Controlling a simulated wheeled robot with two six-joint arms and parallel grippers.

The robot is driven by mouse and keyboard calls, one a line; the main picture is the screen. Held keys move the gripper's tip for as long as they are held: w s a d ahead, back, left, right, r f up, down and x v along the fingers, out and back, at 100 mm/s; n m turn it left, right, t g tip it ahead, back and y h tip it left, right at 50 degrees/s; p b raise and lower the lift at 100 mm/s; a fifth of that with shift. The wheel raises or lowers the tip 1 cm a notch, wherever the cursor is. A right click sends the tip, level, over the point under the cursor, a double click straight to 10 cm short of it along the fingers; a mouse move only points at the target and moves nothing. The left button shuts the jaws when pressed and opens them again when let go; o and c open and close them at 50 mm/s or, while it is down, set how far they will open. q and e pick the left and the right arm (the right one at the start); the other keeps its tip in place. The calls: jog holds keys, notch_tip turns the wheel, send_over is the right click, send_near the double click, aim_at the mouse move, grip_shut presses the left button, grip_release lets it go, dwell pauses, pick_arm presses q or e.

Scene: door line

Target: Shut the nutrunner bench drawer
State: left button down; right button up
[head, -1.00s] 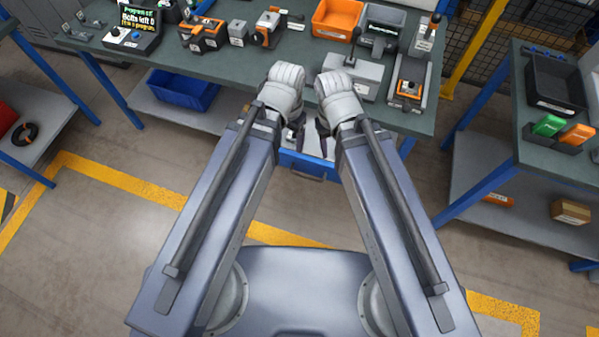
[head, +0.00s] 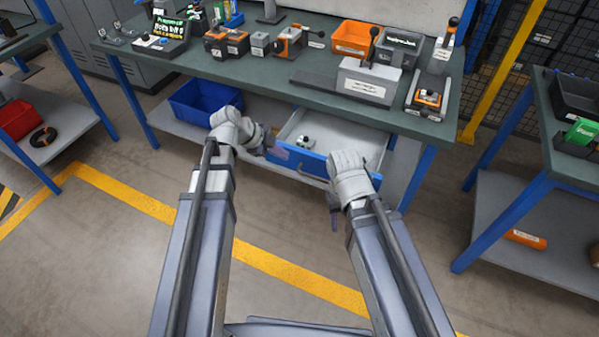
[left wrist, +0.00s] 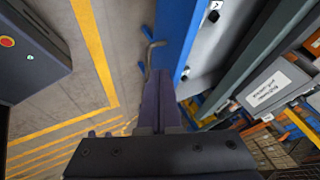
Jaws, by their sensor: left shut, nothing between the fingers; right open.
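The bench drawer (head: 345,133) is pulled out under the bench top. It has a blue front (head: 312,163), a pale grey inside and a handle on its front. A small grey and dark part (head: 305,142) lies in it. My left gripper (head: 277,153) is shut and empty at the left end of the drawer front; I cannot tell whether it touches. In the left wrist view its closed fingers (left wrist: 158,112) point along the blue front (left wrist: 180,35), near the handle (left wrist: 151,52). My right gripper (head: 334,212) is open, in front of the drawer's right part, with its fingers partly hidden.
The green-grey bench top (head: 270,75) above carries several tools and an orange bin (head: 355,37). A blue bin (head: 205,100) sits on the lower shelf left of the drawer. A second bench (head: 545,130) stands at right. The floor in front is clear.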

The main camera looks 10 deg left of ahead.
pick_arm(q)
jog(key=b+x, duration=0.7)
jog(key=x, duration=0.1)
jog(key=shift+w+d+f, duration=0.1)
jog(key=shift+f, duration=0.25)
jog(key=shift+w+d+f+b, duration=0.25)
jog(key=shift+d+f+b, duration=0.15)
jog(key=shift+f+b, duration=0.05)
send_over(325, 133)
jog(key=shift+s+a, duration=0.1)
jog(key=shift+s, duration=0.2)
jog(key=shift+w+r, duration=0.1)
jog(key=shift+w, duration=0.15)
jog(key=shift+w, duration=0.1)
jog(key=shift+r, duration=0.1)
